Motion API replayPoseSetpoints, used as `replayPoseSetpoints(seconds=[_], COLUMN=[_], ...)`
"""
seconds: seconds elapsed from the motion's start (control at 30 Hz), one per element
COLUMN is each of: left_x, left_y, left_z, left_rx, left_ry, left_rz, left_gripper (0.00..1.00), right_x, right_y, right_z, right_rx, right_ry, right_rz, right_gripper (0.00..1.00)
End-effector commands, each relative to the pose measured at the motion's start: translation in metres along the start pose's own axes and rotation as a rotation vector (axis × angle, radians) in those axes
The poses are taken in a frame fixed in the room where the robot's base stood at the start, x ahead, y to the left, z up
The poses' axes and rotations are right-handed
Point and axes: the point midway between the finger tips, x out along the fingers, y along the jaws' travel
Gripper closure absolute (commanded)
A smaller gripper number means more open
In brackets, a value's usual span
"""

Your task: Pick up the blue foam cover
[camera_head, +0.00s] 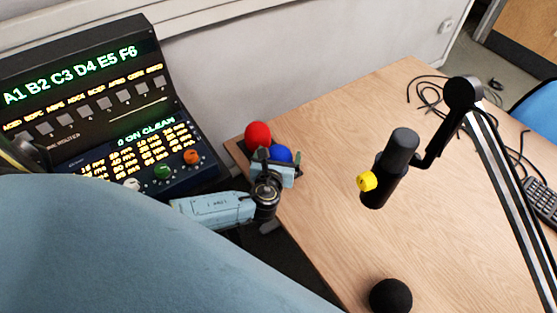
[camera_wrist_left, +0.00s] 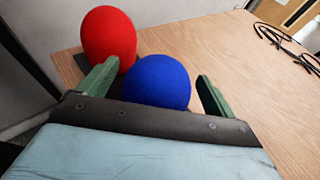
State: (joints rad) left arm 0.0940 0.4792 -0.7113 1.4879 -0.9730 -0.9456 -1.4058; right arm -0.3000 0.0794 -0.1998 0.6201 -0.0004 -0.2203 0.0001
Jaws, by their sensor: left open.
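The blue foam cover (camera_head: 281,154) is a round ball near the left end of the wooden table, partly hidden by my left gripper in the head view. In the left wrist view the blue foam cover (camera_wrist_left: 157,82) sits between the two green fingers. My left gripper (camera_head: 274,162) is open, with its fingers on either side of the blue cover; it also shows in the left wrist view (camera_wrist_left: 155,84). I cannot tell whether the fingers touch it. My right gripper is not in view.
A red foam cover (camera_head: 258,136) stands right beside the blue one, near the left finger. A black foam ball (camera_head: 390,296) lies at the table's front. A microphone (camera_head: 390,168) on a boom arm stands over the table (camera_head: 330,130). A control panel (camera_head: 100,110) is at left.

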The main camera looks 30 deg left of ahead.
Motion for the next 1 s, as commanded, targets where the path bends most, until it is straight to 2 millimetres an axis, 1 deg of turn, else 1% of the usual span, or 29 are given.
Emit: replayPoseSetpoints(seconds=[0.03,0.1,0.27,0.3,0.6,0.67,0.87,0.97,1.0], left_x=[0.004,0.006,0.006,0.006,0.005,0.005,0.005,0.004,0.002], left_y=[0.0,0.0,0.0,0.0,0.0,0.0,0.0,0.0,0.0], left_z=[0.0,0.0,0.0,0.0,0.0,0.0,0.001,0.007,0.012], left_rx=[0.0,-0.001,-0.001,-0.001,-0.001,-0.001,-0.001,-0.001,-0.002], left_ry=[-0.001,0.0,0.001,0.001,0.001,0.001,0.001,0.0,0.0], left_rz=[0.0,-0.001,-0.001,-0.001,0.0,0.0,0.0,0.0,0.0], left_gripper=[0.09,0.09,0.09,0.1,0.5,0.56,0.57,0.57,0.57], right_x=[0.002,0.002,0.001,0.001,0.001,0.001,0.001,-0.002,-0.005], right_y=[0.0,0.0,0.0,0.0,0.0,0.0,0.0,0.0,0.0], right_z=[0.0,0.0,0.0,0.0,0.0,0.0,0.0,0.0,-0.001], right_rx=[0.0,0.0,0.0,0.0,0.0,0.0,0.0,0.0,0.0], right_ry=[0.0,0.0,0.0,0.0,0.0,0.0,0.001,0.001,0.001], right_rz=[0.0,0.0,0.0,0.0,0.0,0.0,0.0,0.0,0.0], right_gripper=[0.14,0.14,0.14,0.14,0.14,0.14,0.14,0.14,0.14])
